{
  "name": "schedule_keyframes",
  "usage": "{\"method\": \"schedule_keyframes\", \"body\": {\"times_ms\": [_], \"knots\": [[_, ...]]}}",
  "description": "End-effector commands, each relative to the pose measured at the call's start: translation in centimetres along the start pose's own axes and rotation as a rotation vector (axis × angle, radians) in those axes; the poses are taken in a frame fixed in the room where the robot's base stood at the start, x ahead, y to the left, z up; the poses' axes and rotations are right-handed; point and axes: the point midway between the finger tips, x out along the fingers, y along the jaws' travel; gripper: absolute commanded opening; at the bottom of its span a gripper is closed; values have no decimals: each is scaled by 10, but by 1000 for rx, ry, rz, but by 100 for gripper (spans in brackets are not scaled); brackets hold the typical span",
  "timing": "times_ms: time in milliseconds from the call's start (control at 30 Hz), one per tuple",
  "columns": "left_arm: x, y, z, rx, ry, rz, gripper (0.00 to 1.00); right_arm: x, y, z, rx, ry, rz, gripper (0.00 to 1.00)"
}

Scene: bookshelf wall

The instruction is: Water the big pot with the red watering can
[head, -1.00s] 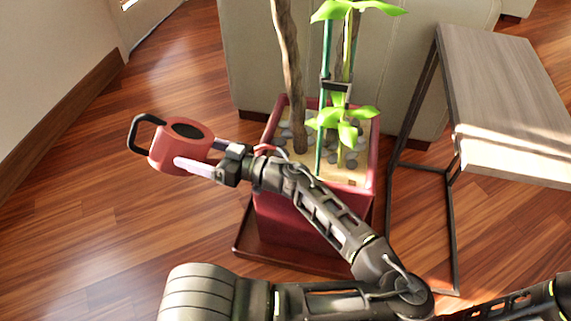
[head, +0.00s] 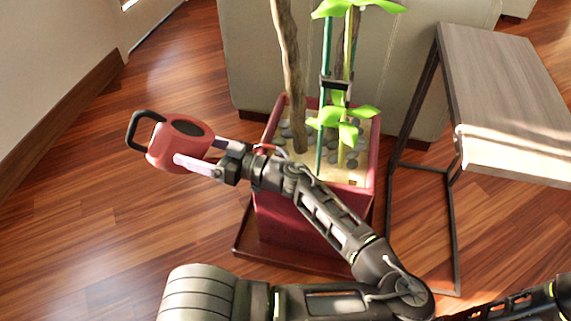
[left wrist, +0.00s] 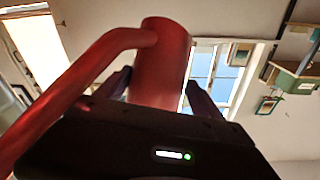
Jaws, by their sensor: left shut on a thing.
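The red watering can (head: 172,150) with a black handle is in the air left of the big pot in the head view. My left gripper (head: 198,152) is shut on the can's body, one finger on each side. Part of the red spout shows behind the wrist, near the pot's rim. The left wrist view shows the red can (left wrist: 160,65) between the fingers, its spout running to the lower left. The big pot (head: 285,219) is dark red and square, with pebbles and a green plant; my left arm hides part of it. My right gripper is out of view.
The pot stands on a dark red tray (head: 243,243) on the wooden floor. A side table (head: 505,85) with a thin metal frame is right of it. A beige sofa (head: 245,60) is behind. The floor at left is clear up to the wall.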

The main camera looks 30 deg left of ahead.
Motion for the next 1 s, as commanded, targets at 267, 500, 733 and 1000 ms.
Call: {"method": "schedule_keyframes", "body": {"times_ms": [267,500,733,1000], "knots": [[0,0,-1,0,1,-1,8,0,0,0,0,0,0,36],[0,0,-1,1,4,-1,8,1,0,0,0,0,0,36],[0,-1,-5,12,25,-6,8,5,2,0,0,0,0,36],[0,-1,-7,13,28,-6,8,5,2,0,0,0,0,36]]}}
